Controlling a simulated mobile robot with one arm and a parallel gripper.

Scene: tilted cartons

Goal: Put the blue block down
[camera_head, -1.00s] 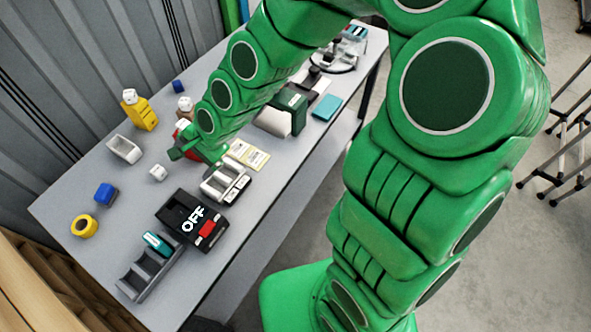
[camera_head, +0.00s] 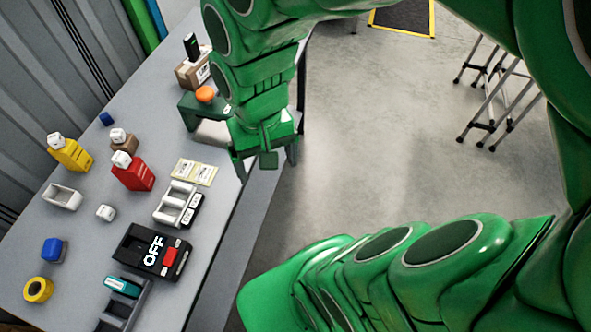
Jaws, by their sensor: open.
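Two blue things rest on the grey table (camera_head: 150,215), and I cannot tell which is the blue block. One is a small dark blue cube (camera_head: 106,118) near the table's wall-side edge. The other is a larger, brighter blue piece (camera_head: 52,249) at the lower left, with a greyish side. My gripper (camera_head: 255,166) is open, its fingers pointing down by the table's right edge, well to the right of both blue things. I see nothing between its fingers.
A white holder (camera_head: 177,203), a black box marked OFF (camera_head: 150,251) and a yellow ring (camera_head: 38,289) lie nearer. A green box (camera_head: 196,110) with an orange top piece stands behind my gripper.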

